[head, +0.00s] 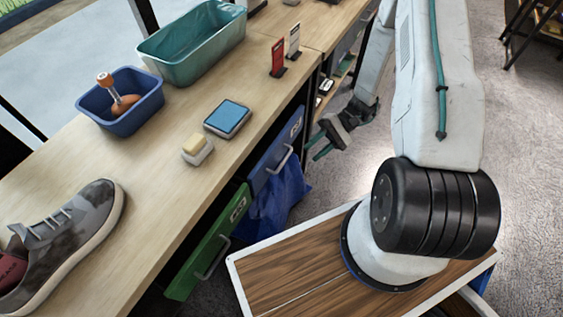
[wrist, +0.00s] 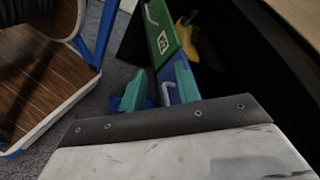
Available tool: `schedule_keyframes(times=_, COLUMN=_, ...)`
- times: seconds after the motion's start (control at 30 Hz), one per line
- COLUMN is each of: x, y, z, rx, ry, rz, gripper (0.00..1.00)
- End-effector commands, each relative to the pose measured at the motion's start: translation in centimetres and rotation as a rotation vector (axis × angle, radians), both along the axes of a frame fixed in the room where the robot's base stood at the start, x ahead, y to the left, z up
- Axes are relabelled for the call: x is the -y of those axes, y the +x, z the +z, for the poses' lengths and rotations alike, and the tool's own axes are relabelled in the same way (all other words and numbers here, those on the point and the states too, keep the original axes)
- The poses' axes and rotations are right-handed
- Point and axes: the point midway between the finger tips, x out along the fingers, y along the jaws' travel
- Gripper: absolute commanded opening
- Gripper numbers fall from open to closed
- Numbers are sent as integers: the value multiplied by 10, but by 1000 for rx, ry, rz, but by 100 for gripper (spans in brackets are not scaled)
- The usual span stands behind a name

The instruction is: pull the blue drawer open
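The blue drawer (head: 273,152) is under the edge of the wooden counter, with a pale bar handle (head: 280,160) on its front. My gripper (head: 318,145) is to the right of the drawer front, apart from the handle in the head view. In the wrist view its two teal fingers (wrist: 157,92) are spread with nothing gripped. I cannot tell how far the drawer is out.
The green drawer (head: 208,245), with its own handle, is nearer along the counter (head: 150,185). A blue bag (head: 280,205) hangs below the blue drawer. My wood-topped base is at lower right. Open carpet (head: 520,150) lies to the right.

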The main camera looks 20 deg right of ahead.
Motion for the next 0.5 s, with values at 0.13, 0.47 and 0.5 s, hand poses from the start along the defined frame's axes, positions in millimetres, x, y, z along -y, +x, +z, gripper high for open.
schedule_keyframes(times=0.13, x=-4, y=3, z=-52, rx=72, ry=94, rz=-112, gripper=32)
schedule_keyframes(times=0.47, x=5, y=53, z=-101, rx=472, ry=145, rz=-281, gripper=32)
schedule_keyframes(times=0.5, x=5, y=56, z=-100, rx=509, ry=146, rz=-284, gripper=32)
